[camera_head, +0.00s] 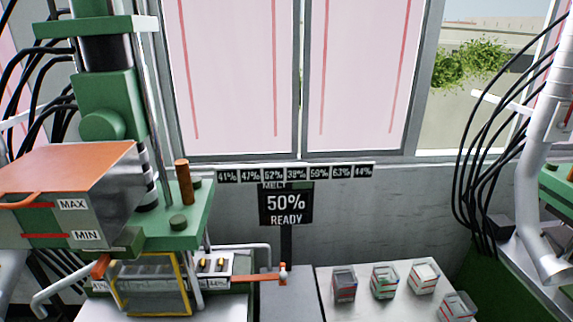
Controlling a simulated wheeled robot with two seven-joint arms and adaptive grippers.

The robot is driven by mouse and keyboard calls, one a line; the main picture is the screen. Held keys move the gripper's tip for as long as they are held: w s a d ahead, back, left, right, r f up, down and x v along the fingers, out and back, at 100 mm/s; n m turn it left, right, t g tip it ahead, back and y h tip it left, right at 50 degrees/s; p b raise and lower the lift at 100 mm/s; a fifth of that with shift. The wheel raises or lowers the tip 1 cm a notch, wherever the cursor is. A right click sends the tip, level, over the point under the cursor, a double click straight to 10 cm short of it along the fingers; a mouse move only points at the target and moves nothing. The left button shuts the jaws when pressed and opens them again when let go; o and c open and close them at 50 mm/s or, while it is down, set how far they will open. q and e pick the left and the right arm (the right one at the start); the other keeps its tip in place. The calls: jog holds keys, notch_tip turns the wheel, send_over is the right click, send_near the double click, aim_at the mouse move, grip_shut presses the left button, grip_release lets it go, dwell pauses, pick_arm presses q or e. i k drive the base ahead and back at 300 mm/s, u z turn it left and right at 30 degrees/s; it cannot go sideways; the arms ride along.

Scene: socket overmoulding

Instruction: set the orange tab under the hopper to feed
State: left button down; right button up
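The hopper (108,205) is a grey box with an orange top and red MAX and MIN lines, at the left of the head view. A small orange tab (101,267) shows just below the hopper's right end, slanting down to the left. Its far end and any setting marks beside it are hidden or too small to read. Neither of my grippers is in view.
A green moulding machine (107,105) stands behind the hopper. A yellow-framed guard (187,285) and an orange lever (258,279) are to the tab's right. A sign (286,204) reads 50% READY. Small bins stand on a pale table (400,308).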

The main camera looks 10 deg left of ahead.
aim_at(101, 266)
jog(key=u, duration=1.6)
